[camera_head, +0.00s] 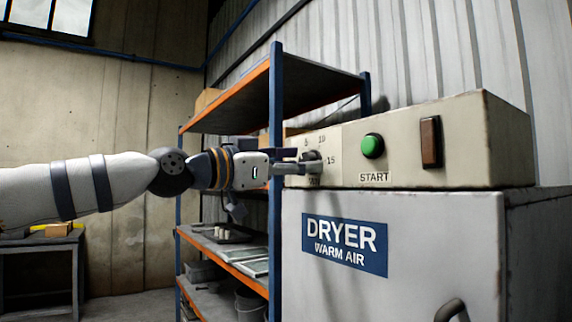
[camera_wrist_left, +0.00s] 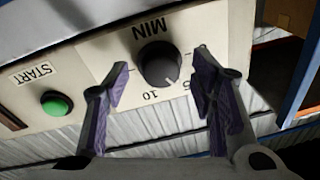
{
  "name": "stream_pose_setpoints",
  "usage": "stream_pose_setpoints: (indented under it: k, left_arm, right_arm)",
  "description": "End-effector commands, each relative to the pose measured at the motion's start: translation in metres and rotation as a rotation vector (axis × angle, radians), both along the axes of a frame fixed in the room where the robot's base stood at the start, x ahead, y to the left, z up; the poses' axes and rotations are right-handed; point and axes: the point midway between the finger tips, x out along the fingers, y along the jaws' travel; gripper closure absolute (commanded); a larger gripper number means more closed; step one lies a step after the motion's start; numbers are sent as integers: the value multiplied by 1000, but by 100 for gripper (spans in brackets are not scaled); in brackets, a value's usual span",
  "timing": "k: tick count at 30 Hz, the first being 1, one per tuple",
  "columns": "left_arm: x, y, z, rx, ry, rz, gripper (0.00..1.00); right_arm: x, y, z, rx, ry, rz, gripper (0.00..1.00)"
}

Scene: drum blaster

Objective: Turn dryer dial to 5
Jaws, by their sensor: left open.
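The dryer dial is a dark round knob (camera_wrist_left: 157,62) on the beige control panel; it also shows in the head view (camera_head: 312,157), partly covered by my gripper. Marks 5, 10 and 15 and the word MIN stand around it. In the upside-down wrist view, a pale pointer line on the knob points to the lower right, between 10 and 5. My left gripper (camera_wrist_left: 161,78) is open, with one purple-padded finger on each side of the knob in that view. Gaps show between pads and knob; I cannot tell whether the fingertips reach it in depth. My right gripper is out of view.
A green START button (camera_head: 373,146) and a brown rocker switch (camera_head: 431,142) are right of the dial. The dryer cabinet (camera_head: 400,210) stands below, with a handle (camera_head: 452,310). A blue-and-orange shelf rack (camera_head: 276,190) stands close behind my gripper.

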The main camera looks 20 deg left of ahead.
Motion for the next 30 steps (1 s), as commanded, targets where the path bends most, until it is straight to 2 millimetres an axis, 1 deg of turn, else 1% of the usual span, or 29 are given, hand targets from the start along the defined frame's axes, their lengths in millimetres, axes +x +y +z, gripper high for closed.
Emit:
stream_pose_setpoints:
  k: [2,6,9,13,15,18,30]
  left_arm:
    - [-13,10,0,-1,-3,1,49]
    - [-48,33,-4,-4,-5,0,49]
    - [-65,45,-7,-4,-3,-2,49]
    - [-83,56,-11,-5,1,-7,49]
    - [-89,60,-12,-4,1,-6,49]
    - [-93,64,-12,-2,0,-2,49]
    - [-93,64,-12,-1,0,-2,49]
  right_arm:
    - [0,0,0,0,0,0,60]
    - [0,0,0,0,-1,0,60]
    - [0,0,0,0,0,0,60]
    - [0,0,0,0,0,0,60]
    - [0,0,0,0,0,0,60]
    - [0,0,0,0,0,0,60]
    - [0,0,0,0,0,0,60]
